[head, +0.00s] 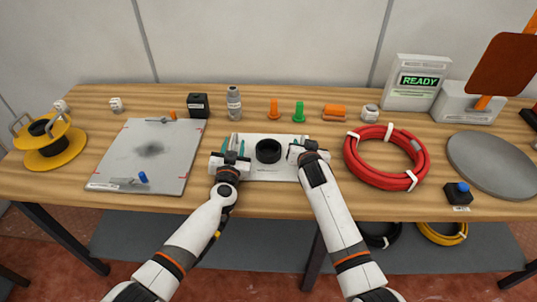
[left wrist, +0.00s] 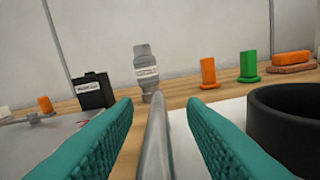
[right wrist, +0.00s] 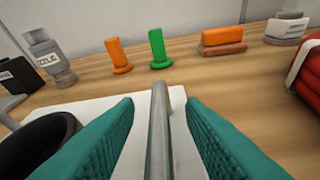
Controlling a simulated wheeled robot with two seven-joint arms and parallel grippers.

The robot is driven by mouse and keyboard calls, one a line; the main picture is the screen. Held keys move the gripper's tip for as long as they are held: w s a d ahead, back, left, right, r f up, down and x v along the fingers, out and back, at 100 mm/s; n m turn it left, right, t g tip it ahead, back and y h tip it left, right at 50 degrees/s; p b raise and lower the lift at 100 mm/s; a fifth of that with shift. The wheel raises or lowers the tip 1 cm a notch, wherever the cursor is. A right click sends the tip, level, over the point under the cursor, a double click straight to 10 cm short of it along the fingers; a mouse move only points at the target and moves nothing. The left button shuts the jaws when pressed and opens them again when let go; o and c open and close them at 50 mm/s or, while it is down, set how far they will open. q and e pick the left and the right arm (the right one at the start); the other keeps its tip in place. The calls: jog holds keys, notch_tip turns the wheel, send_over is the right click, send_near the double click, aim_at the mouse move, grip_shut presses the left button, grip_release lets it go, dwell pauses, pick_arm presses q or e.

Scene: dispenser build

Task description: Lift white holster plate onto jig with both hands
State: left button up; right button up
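The white holster plate (head: 264,173) lies flat on the wooden table in front of me, with a black ring (head: 268,151) standing on its middle. My left gripper (head: 234,147) is at its left end and my right gripper (head: 303,146) at its right end. In the left wrist view a grey bar handle (left wrist: 158,140) stands between the open teal fingers, with gaps on both sides. In the right wrist view another grey bar (right wrist: 160,135) stands between open fingers the same way. The grey square jig board (head: 130,160) lies left of the plate.
A yellow spool (head: 55,148) stands at far left. A red hose coil (head: 352,155) lies close right of my right gripper, beside a grey disc (head: 495,165). A black box (head: 198,105), a grey nozzle (head: 234,104), and orange (head: 274,110) and green (head: 299,112) pegs stand behind the plate.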

pick_arm(q)
jog(key=shift+c, duration=0.6)
pick_arm(e)
jog(key=shift+c, duration=0.6)
pick_arm(q)
grip_shut()
pick_arm(e)
grip_shut()
pick_arm(q)
jog(key=shift+w+r, duration=0.1)
jog(key=shift+r, duration=0.15)
pick_arm(e)
jog(key=shift+w+r, duration=0.1)
jog(key=shift+r, duration=0.1)
